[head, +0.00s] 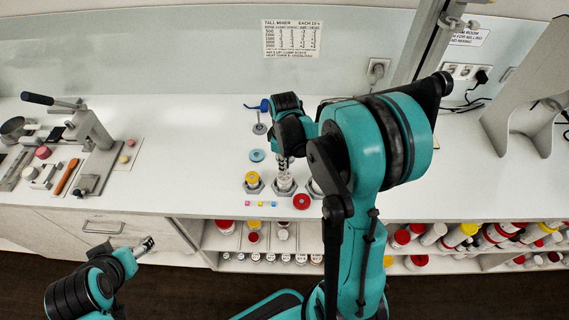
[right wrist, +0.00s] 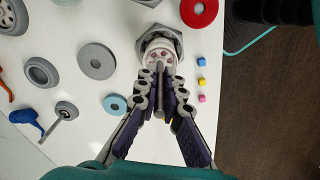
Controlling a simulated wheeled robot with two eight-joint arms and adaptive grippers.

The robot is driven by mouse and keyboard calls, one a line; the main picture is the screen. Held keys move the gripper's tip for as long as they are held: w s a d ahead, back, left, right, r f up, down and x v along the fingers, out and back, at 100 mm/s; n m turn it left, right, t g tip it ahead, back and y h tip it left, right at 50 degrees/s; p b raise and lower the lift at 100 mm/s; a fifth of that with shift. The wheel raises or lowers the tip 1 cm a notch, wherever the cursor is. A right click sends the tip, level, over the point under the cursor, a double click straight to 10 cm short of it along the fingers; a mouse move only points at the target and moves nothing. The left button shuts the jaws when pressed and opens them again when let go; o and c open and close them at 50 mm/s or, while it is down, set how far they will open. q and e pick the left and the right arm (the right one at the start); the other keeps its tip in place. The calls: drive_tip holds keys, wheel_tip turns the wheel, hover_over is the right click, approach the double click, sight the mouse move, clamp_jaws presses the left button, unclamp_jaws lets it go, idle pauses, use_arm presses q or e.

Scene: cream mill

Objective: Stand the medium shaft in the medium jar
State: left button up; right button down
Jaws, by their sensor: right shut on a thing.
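My right gripper (head: 285,163) is shut on a thin grey shaft (right wrist: 163,77), taken to be the medium shaft, directly above a white jar (head: 284,184). In the right wrist view the jar (right wrist: 158,44) stands open in a hexagonal grey holder, with reddish spots inside. The shaft reaches to the near side of the jar's mouth in that view. The fingers hide part of it, and I cannot tell whether its end is inside. My left gripper (head: 147,243) is low at the left, away from the bench top, with nothing seen in it.
A yellow-topped jar (head: 252,178) stands left of the white jar. A red ring (head: 301,202), a blue ring (head: 257,155) and small cubes (head: 260,204) lie nearby. A blue-handled tool (head: 259,107) is behind. A lever press (head: 95,130) stands at left; bench between is clear.

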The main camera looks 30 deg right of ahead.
sight(284, 176)
drive_tip(key=shift+f+b, duration=2.2)
drive_tip(key=shift+f, duration=0.4)
drive_tip(key=c, duration=1.6)
unclamp_jaws()
drive_tip(key=o, duration=0.4)
drive_tip(key=shift+o, duration=0.9)
